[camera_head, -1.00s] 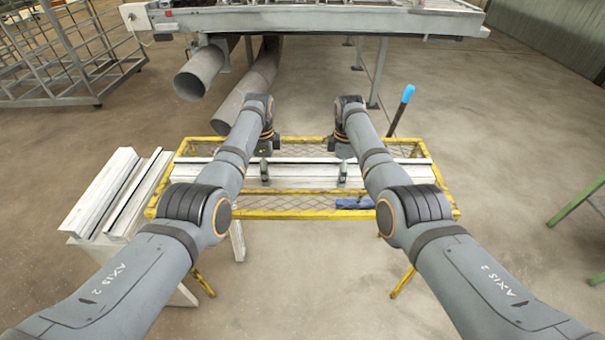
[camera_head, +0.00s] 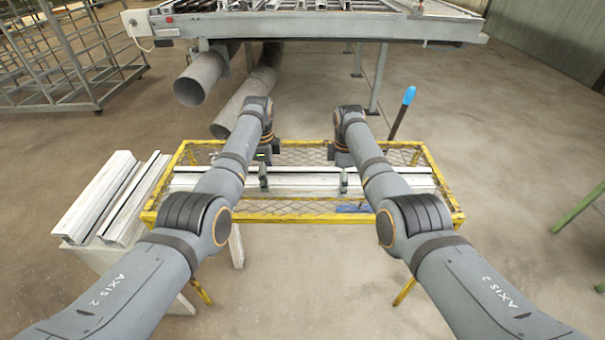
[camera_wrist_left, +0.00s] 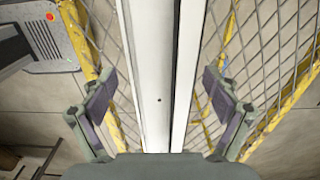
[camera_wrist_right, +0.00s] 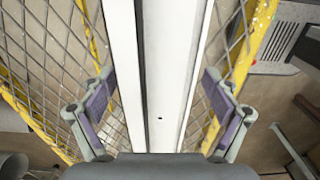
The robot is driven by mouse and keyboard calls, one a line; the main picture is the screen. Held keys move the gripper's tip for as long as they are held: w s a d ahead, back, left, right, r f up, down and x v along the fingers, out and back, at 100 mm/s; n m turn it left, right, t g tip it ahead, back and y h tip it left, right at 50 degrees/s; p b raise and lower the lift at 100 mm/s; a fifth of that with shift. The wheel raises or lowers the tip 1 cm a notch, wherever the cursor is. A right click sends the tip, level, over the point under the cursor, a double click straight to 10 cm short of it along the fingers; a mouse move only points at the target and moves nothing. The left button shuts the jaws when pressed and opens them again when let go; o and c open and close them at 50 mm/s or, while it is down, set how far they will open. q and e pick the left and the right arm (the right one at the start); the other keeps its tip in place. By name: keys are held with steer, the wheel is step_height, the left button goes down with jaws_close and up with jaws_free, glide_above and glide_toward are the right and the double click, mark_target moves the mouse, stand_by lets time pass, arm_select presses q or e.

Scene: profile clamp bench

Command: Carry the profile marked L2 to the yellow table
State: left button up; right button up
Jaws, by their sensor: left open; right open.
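A long silvery-white profile (camera_head: 305,181) lies lengthwise across the yellow table (camera_head: 300,217), over its mesh top. No L2 marking is readable on it. My left gripper (camera_head: 263,178) is open at the profile's left part. In the left wrist view its fingers (camera_wrist_left: 160,100) stand apart on either side of the profile (camera_wrist_left: 157,70), with a gap on both sides. My right gripper (camera_head: 343,179) is open at the profile's right part. In the right wrist view its fingers (camera_wrist_right: 160,105) likewise straddle the profile (camera_wrist_right: 168,70) without touching. My forearms hide parts of the profile.
More pale profiles (camera_head: 95,200) lie on a white stand at the left, close beside the yellow table. A grey machine bench (camera_head: 320,24) with pipes below stands behind. A blue-tipped lever (camera_head: 408,95) rises behind the table's right side. A blue item (camera_head: 352,208) shows under the mesh.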

arm_select(q)
step_height(320, 180, up, 10)
steer(key=shift+r, duration=0.15)
arm_select(e)
step_height(320, 180, up, 12)
stand_by(0.5)
